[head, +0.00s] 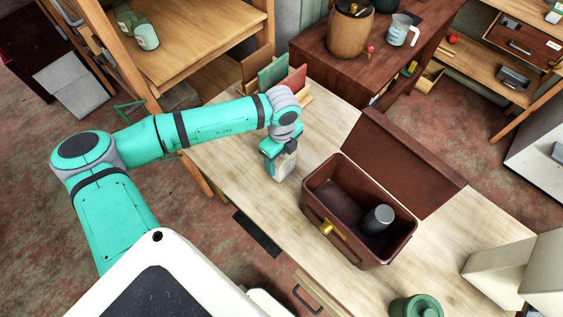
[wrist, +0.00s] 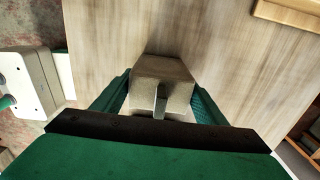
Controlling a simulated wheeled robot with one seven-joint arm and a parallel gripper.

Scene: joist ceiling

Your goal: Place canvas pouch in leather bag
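The canvas pouch (wrist: 160,80) is a small beige block-like thing with a dark strap on its face. It also shows in the head view (head: 283,172), partly hidden under my gripper. My gripper (wrist: 160,100) points down over the table, with a green finger against each side of the pouch; it looks shut on it. Whether the pouch touches the table I cannot tell. The leather bag (head: 324,218) is a brown open-topped box to the right of my gripper in the head view. Its lid (head: 400,160) lies folded back, and a brass clasp (head: 327,229) is on its front.
A dark grey cylinder (head: 378,219) stands inside the bag at its right end; the left part of the bag is empty. Upright books (head: 275,74) stand behind my gripper. A green canister (head: 415,306) and beige blocks (head: 500,268) are at the table's right.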

